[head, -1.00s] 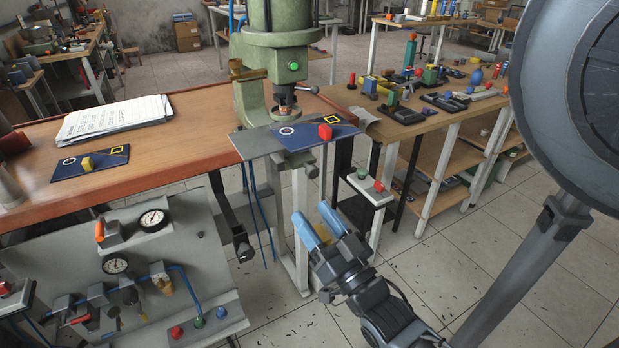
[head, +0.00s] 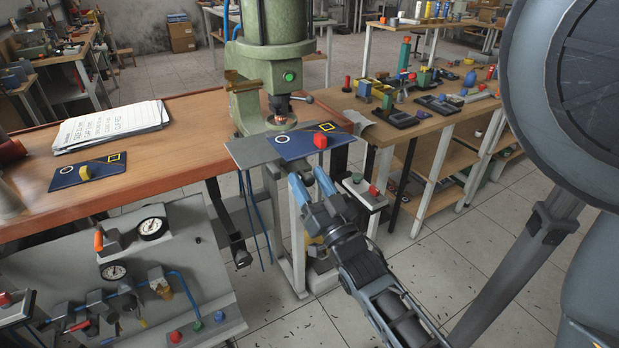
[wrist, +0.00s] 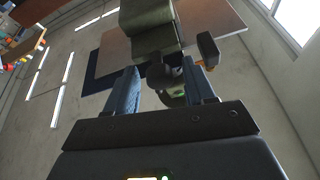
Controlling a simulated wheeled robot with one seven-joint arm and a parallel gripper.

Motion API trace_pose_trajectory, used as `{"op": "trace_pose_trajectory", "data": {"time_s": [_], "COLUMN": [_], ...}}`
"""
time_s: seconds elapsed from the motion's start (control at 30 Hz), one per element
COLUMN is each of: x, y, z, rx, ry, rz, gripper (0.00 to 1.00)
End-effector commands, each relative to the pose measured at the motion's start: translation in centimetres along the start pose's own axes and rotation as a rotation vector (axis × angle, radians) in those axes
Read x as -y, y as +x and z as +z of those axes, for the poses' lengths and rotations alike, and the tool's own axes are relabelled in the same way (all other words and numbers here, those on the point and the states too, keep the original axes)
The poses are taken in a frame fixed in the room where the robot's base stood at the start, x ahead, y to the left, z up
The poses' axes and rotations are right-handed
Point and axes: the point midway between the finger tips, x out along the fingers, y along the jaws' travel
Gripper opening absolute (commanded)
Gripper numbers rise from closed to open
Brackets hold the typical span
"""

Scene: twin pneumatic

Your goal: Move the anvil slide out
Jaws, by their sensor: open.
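The green press (head: 275,65) stands at the wooden bench's right end. Beneath its head, a dark blue plate (head: 297,151) with a white ring, a yellow square and a red block (head: 320,141) lies on a grey plate (head: 250,151); I take this for the anvil slide, though I cannot tell which part slides. The red block is at its front, nearer the square than the ring. My gripper (head: 311,182) is open and empty, its blue fingers pointing up just below the plate's front edge. The wrist view looks upward past both fingers (wrist: 160,92) to the press.
A blue plate with a yellow block (head: 87,172) and papers (head: 110,125) lie on the wooden bench (head: 165,180). A button box (head: 363,192) stands right of my gripper. A pneumatic panel (head: 180,260) is at lower left. Tiled floor (head: 480,270) is clear at right.

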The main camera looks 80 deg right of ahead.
Motion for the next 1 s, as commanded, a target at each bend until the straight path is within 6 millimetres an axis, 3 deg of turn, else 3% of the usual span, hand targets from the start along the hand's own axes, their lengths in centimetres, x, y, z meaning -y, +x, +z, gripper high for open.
{"op": "trace_pose_trajectory", "data": {"time_s": [0.3, 0.83, 1.0], "x": [-0.01, 0.01, 0.02], "y": [0.28, 0.26, 0.26], "z": [0.03, 0.02, 0.02], "rx": [0.000, 0.000, 0.000], "ry": [0.000, 0.001, 0.001], "rz": [0.000, 0.000, 0.000], "gripper": [0.53, 0.02, 0.00]}}
